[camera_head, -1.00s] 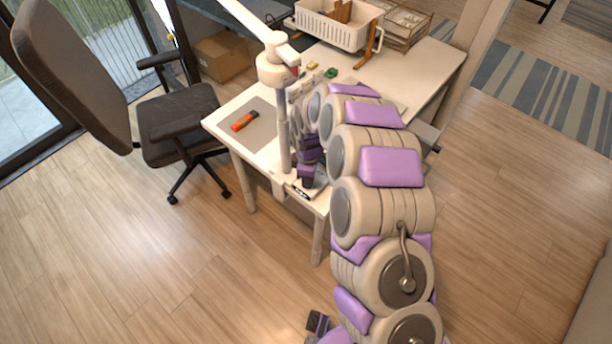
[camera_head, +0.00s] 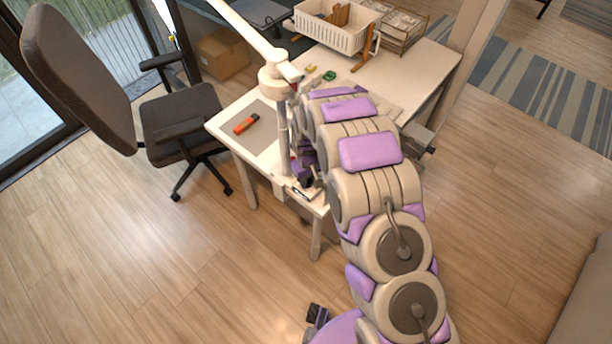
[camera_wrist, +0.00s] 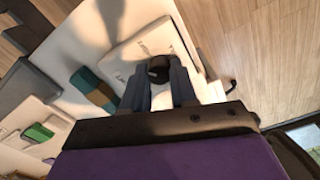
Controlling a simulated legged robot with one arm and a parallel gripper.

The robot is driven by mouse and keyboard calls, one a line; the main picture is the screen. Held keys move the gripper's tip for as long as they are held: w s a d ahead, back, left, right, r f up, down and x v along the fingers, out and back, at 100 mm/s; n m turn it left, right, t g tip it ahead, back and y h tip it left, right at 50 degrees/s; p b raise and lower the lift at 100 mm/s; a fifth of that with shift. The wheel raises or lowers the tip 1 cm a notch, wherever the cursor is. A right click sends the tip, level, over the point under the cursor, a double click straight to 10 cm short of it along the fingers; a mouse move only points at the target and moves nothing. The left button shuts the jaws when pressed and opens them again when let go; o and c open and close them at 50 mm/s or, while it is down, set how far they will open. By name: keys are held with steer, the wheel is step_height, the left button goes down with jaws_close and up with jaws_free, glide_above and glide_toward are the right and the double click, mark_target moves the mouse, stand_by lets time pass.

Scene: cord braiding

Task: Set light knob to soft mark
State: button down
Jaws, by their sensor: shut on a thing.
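The dark round light knob (camera_wrist: 158,66) sits on a pale plate (camera_wrist: 138,48) in the wrist view. Small printed marks show on the plate, too blurred to read, so the knob's setting cannot be told. My gripper (camera_wrist: 158,80) is shut on the knob, with one finger on each side of it. In the head view my gripper (camera_head: 307,178) is low beside the post of the white lamp (camera_head: 283,135), near the table's front corner. The knob is hidden there behind my gripper and arm.
The white table (camera_head: 425,68) carries a grey mat, an orange-and-black tool (camera_head: 246,124), small green and yellow pieces, and a white basket (camera_head: 335,25) at the back. A teal-and-brown block (camera_wrist: 92,86) lies near the plate. An office chair (camera_head: 175,115) stands left.

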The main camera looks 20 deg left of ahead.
mark_target(308, 181)
steer(key=m+p, duration=0.1)
steer(key=m, duration=0.4)
steer(key=shift+p, duration=0.3)
stand_by(0.4)
steer(key=c, duration=0.9)
jaws_free()
steer(key=shift+r, duration=0.1)
step_height(308, 181, up, 7)
steer(key=shift+r+p, duration=0.1)
steer(key=shift+p, duration=0.3)
